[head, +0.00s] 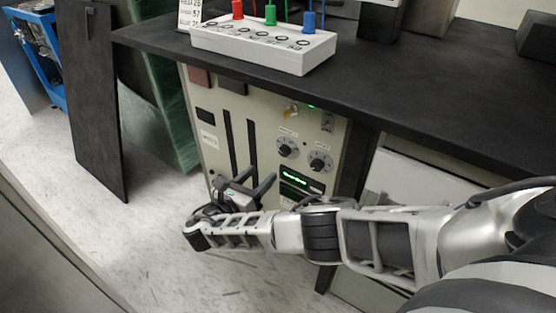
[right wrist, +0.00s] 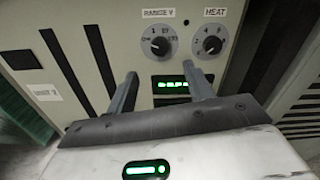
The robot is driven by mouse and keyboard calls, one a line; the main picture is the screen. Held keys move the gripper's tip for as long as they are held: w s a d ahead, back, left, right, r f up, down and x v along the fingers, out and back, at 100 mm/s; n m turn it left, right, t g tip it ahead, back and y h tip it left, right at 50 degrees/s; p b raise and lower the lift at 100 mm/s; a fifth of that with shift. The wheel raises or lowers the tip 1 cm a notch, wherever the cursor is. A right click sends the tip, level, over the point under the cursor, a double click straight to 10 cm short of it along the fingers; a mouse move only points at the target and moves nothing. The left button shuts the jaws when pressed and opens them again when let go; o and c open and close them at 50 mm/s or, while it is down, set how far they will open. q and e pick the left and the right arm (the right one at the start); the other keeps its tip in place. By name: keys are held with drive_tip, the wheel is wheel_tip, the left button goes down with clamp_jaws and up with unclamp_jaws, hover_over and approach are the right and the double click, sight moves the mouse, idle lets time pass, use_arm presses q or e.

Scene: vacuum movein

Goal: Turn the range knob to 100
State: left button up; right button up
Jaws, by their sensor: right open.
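The range knob (right wrist: 157,46) is a dark round knob on the beige front panel (right wrist: 25,75), under a label reading RANGE V. Printed marks ring it; I cannot tell for sure which mark it points to. It also shows in the head view (head: 287,148), left of the heat knob (head: 319,161). My right gripper (head: 261,172) is open and empty in front of the panel, below and left of the knob in the head view. In the right wrist view its fingers (right wrist: 160,74) are spread below the range knob, apart from it. My left gripper is not in view.
A green-lit display (head: 296,181) sits below the knobs, and dark vertical slots lie left of them. A black tabletop (head: 400,85) overhangs the panel and carries a white box (head: 262,46) with coloured plugs. A dark board (head: 92,100) stands at left; the floor in front is clear.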

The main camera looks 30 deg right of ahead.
sight(283, 153)
drive_tip(key=b+x, duration=0.1)
drive_tip(key=x, duration=0.6)
drive_tip(key=shift+w+d+f+b, duration=0.1)
drive_tip(key=shift+w+d+b, duration=0.05)
drive_tip(key=shift+d+b, duration=0.2)
drive_tip(key=shift+w+d, duration=0.2)
drive_tip(key=shift+d, duration=0.3)
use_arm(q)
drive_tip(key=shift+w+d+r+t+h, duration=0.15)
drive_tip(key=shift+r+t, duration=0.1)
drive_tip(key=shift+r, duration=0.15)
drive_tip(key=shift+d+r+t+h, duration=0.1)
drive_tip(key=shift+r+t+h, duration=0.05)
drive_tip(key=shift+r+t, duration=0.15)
use_arm(e)
drive_tip(key=c, duration=1)
